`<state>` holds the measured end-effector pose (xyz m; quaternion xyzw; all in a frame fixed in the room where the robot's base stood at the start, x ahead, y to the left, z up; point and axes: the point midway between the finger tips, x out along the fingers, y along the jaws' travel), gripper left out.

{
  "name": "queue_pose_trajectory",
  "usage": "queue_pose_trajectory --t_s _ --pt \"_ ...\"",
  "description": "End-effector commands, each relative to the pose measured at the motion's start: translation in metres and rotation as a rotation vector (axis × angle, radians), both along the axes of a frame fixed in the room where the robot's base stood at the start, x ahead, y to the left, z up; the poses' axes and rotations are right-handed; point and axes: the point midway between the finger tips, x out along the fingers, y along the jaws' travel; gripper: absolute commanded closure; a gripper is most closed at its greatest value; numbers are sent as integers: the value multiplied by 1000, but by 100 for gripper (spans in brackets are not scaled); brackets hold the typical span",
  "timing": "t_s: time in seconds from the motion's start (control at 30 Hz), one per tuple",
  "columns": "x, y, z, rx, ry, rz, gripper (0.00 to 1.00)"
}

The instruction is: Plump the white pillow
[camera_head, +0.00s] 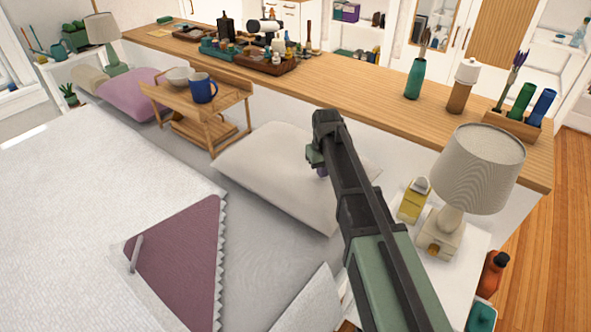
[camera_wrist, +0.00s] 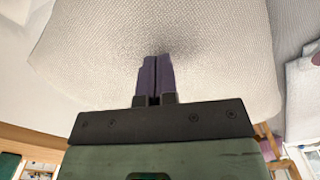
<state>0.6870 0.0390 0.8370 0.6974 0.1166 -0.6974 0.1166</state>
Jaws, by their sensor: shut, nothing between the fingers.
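The white pillow (camera_head: 268,172) lies on the bed near the wooden counter, and my arm covers part of its right side. In the wrist view the pillow (camera_wrist: 230,50) fills most of the upper picture. My gripper (camera_head: 322,172) is over the right part of the pillow. In the wrist view its purple fingers (camera_wrist: 155,75) are together with nothing between them. They point at the pillow's surface, and a dark shadow lies around their tips. I cannot tell whether they touch it.
A wooden tray stand (camera_head: 232,100) with a blue mug (camera_head: 201,88) and a bowl (camera_head: 178,76) stands left of the pillow. A lamp (camera_head: 480,170) and a yellow bottle (camera_head: 413,200) stand to the right. A purple blanket (camera_head: 180,260) lies in front. The long counter (camera_head: 350,78) runs behind.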

Motion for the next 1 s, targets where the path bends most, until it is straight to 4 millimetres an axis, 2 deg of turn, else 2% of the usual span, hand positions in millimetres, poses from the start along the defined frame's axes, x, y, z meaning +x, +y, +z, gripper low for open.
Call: queue_pose_trajectory --t_s 0.57,0.87,1.0 --pt "0 0 -19 0 0 0 100" --pt "0 0 -15 0 0 0 100" --pt "0 0 -2 0 0 0 100"
